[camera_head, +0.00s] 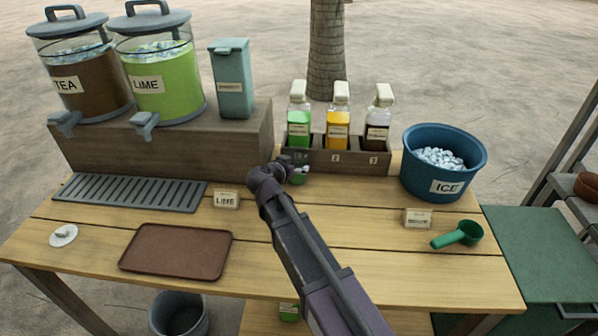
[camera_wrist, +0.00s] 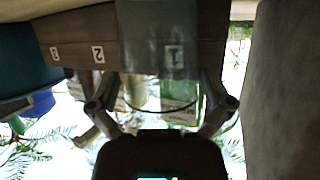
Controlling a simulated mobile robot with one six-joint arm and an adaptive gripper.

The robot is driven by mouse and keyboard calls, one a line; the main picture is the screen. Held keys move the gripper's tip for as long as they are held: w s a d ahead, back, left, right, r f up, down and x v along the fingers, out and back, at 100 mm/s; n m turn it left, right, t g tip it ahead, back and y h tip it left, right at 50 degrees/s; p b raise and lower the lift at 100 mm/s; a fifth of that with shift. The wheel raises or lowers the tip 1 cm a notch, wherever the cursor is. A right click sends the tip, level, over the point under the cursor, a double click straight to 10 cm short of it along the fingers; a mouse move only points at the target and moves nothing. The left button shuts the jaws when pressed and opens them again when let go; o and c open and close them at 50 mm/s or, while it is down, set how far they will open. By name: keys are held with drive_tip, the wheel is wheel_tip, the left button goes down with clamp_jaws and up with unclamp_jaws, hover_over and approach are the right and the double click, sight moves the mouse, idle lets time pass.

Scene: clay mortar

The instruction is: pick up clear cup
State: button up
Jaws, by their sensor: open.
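My gripper (camera_head: 292,172) is in front of the left end of the bottle rack, low over the table. In the wrist view its two fingers (camera_wrist: 160,88) are spread apart. A pale see-through shape (camera_wrist: 150,40) shows between and beyond the fingers, over the rack face. It may be the clear cup, but its outline is too faint to be sure. I see no clear cup plainly in the head view, where my arm and gripper cover part of the table. Whether a finger touches the shape cannot be told.
The rack (camera_head: 345,160) holds green, yellow and dark bottles just behind my gripper. The wooden dispenser stand (camera_head: 180,150) is to the left, the blue ice bucket (camera_head: 424,181) to the right. A brown tray (camera_head: 176,251), lime card (camera_head: 226,200) and green scoop (camera_head: 460,235) lie nearer.

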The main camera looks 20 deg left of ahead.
sight(301, 152)
drive_tip(key=shift+x, duration=1)
drive_tip(key=c, duration=0.9)
drive_tip(key=shift+r, duration=0.2)
wheel_tip(301, 152, up, 3)
drive_tip(key=p, duration=0.3)
drive_tip(key=shift+r, duration=0.25)
drive_tip(key=s, duration=0.5)
drive_tip(key=s+p, duration=0.1)
drive_tip(key=s, duration=0.4)
drive_tip(key=s+r, duration=0.1)
drive_tip(key=s, duration=0.5)
drive_tip(key=shift+d+r+p, duration=0.1)
drive_tip(key=shift+p, duration=0.2)
